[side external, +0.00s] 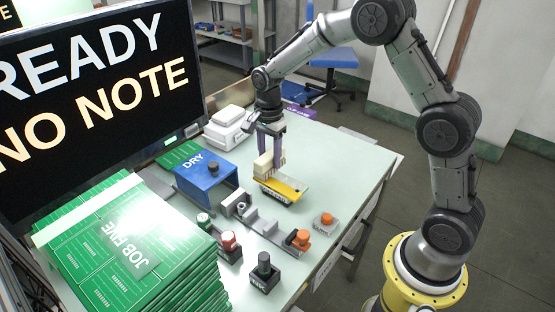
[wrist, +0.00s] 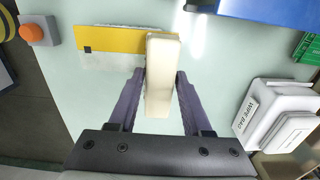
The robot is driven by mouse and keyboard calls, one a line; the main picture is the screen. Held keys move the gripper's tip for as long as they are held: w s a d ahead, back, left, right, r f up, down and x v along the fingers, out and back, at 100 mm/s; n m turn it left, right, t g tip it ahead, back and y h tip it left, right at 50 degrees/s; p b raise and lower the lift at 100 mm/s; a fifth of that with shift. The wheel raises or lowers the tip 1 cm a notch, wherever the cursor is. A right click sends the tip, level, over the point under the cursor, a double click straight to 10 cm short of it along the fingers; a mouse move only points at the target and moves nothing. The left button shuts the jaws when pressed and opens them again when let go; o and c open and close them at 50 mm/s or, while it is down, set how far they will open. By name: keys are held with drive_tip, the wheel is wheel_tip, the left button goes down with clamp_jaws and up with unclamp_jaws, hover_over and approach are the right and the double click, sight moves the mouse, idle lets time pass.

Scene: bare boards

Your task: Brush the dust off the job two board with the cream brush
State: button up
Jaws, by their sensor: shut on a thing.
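My gripper (side external: 278,150) points down over the pale bench and is shut on a cream block-shaped thing, which I take for the cream brush (side external: 263,163). In the wrist view the cream brush (wrist: 162,95) lies between both fingers; its bristles are not clear. Its far end overlaps a yellow strip (wrist: 110,39) with a pale flat edge; I cannot tell whether they touch. A stack of green boards (side external: 95,235) on the left has a top label reading JOB FIVE. No label reading job two is legible.
A blue box marked DRY (side external: 205,180) stands left of the gripper, with a green board (side external: 178,154) behind it. A white WIPE BAG box (wrist: 285,110) stands nearby. Grey fixtures and several coloured buttons line the front. A screen reads READY NO NOTE.

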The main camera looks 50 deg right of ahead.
drive_tip(key=shift+w, duration=0.85)
drive_tip(key=shift+w+r, duration=0.1)
drive_tip(key=shift+r, duration=0.25)
wheel_tip(320, 180, up, 7)
drive_tip(key=shift+f, duration=0.15)
